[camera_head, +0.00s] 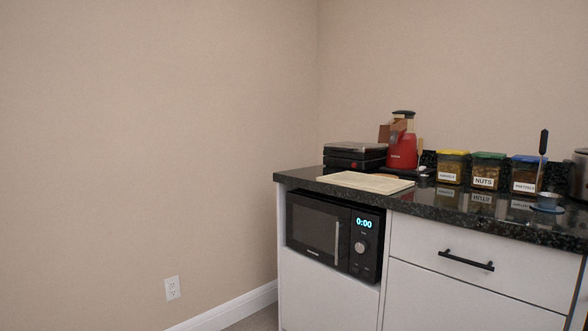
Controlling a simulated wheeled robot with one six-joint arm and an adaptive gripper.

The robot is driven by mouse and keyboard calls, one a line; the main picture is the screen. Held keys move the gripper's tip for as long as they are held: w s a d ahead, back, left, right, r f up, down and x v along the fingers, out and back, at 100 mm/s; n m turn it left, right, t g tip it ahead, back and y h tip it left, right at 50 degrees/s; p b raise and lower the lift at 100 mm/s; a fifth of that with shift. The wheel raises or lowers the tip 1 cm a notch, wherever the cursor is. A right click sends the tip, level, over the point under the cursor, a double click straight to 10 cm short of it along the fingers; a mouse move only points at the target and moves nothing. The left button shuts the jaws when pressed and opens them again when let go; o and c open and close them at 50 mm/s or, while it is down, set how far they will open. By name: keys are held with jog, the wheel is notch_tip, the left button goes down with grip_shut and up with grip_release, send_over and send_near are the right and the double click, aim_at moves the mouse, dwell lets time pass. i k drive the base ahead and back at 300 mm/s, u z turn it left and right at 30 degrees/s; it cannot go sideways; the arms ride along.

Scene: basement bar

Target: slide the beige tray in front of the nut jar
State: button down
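The beige tray (362,183) is a flat, pale rectangle lying on the black granite counter, near its left front edge and above the microwave. The nut jar (487,172) is a clear square jar with a green lid and a white "NUTS" label. It stands further right on the counter, between a yellow-lidded jar (452,168) and a blue-lidded jar (525,175). The tray is left of all these jars. My gripper is not in view.
A black appliance (354,157) and a red appliance (403,150) stand behind the tray. The counter (440,208) looks bare in front of the nut jar. A microwave (335,232) sits below.

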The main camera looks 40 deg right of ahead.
aim_at(375, 184)
jog(key=z, duration=0.2)
jog(key=i, duration=0.8)
jog(key=z, duration=0.55)
